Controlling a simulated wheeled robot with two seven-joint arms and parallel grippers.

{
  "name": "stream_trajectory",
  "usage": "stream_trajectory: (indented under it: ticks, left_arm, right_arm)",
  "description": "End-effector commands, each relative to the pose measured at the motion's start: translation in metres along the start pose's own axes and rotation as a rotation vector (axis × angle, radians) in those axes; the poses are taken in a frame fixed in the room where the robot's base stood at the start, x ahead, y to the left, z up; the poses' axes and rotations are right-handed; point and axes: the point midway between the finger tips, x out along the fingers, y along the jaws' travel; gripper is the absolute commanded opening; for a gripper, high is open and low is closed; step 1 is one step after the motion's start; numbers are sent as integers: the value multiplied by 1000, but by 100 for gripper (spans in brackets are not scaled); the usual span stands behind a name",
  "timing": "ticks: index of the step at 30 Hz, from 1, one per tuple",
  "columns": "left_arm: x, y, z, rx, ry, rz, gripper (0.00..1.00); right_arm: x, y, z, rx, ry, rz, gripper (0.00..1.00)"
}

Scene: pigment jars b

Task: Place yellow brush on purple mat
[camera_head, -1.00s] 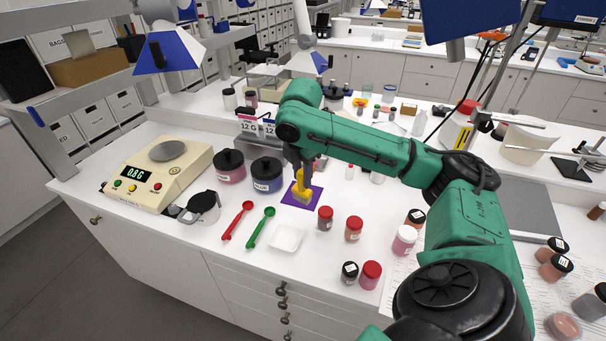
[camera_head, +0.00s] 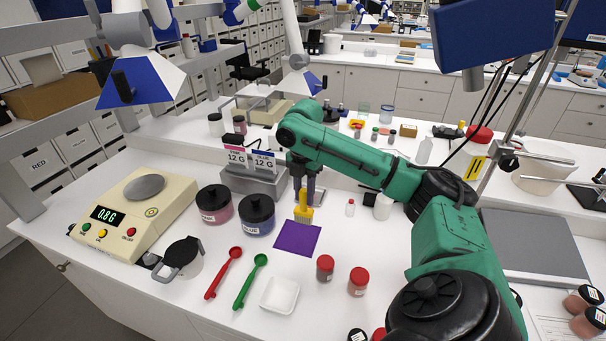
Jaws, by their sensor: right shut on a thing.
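The yellow brush (camera_head: 303,213) is upright, with its bristle end down at the far edge of the purple mat (camera_head: 297,239). I cannot tell whether the bristles touch the surface or hang just above it. My right gripper (camera_head: 304,194) points down and is shut on the brush's upper part, partly hiding it. The purple mat lies flat on the white bench, and most of it shows bare in front of the brush. My left gripper is not in view.
Pink and blue pigment jars (camera_head: 257,214) stand left of the mat. Red (camera_head: 222,273) and green (camera_head: 250,281) spoons and a white tray (camera_head: 279,294) lie in front. Red-lidded jars (camera_head: 325,268) stand at front right. A scale (camera_head: 135,216) is at far left.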

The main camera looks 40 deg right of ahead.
Motion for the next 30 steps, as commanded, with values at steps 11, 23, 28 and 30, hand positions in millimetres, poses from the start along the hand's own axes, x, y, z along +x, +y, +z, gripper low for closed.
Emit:
stream_trajectory:
  ticks: [11,23,28,30]
  left_arm:
    - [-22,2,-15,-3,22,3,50]
    - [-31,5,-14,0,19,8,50]
    - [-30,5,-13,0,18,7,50]
    - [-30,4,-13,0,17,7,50]
  right_arm:
    - [80,0,0,0,2,-2,0]
    - [125,0,0,0,0,0,0]
    - [125,0,0,0,0,0,61]
    - [125,0,0,0,0,0,61]
